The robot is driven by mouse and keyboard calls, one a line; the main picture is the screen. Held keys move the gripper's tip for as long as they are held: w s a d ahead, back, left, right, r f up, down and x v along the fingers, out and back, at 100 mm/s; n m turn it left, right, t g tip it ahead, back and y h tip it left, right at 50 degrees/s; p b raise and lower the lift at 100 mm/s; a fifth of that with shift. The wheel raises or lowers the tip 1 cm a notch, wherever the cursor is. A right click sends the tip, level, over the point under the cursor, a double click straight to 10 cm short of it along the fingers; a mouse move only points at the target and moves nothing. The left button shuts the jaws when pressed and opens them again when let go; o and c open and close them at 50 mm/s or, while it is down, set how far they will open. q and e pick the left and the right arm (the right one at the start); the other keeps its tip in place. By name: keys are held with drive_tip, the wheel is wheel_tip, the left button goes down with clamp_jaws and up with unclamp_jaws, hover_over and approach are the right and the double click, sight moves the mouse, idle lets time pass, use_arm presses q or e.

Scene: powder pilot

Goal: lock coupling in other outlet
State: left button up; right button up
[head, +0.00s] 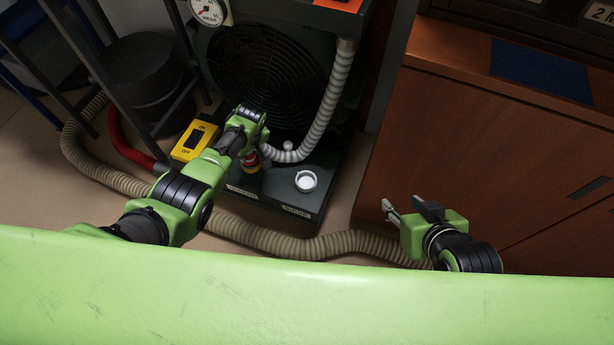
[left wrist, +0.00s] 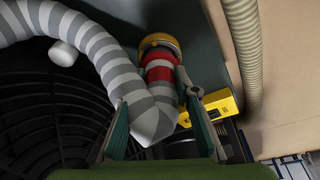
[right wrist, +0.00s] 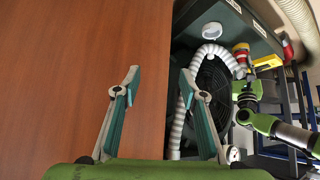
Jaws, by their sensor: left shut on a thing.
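A grey-and-white ribbed hose (head: 335,88) runs from the machine's upper right down to my left gripper (head: 257,138). My left gripper is shut on the hose, close behind its end; the hose passes between the fingers in the left wrist view (left wrist: 150,118). A red coupling with a white band (left wrist: 160,72) is at the hose end, against a yellow ring (left wrist: 158,42). I cannot tell whether it is locked. The other outlet, a white round port (head: 306,181), is uncovered on the dark base, to the right. My right gripper (head: 408,208) is open and empty before the cabinet.
The machine has a large fan grille (head: 262,72) and a gauge (head: 210,10). A yellow switch box (head: 195,141) stands left of the base. A beige hose (head: 285,245) crosses the floor in front. A wooden cabinet (head: 470,150) closes off the right side.

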drive_tip(key=shift+w+a+r, duration=0.1)
drive_tip(key=shift+w, duration=0.05)
use_arm(q)
drive_tip(key=shift+f, duration=0.1)
use_arm(e)
drive_tip(key=shift+w+a+r+t, duration=0.2)
drive_tip(key=shift+w+t, duration=0.1)
use_arm(q)
drive_tip(key=shift+f, duration=0.15)
use_arm(e)
drive_tip(key=shift+w+a+r+t, duration=0.1)
drive_tip(key=shift+w+r+t, duration=0.35)
drive_tip(key=shift+w, duration=0.2)
use_arm(q)
drive_tip(key=shift+b, duration=0.3)
use_arm(e)
drive_tip(key=shift+w+a+r, duration=0.1)
drive_tip(key=shift+w+r, duration=0.1)
drive_tip(key=shift+r, duration=0.05)
use_arm(q)
drive_tip(key=o, duration=1.2)
use_arm(e)
drive_tip(key=shift+w+a+r, duration=0.1)
drive_tip(key=shift+a, duration=0.05)
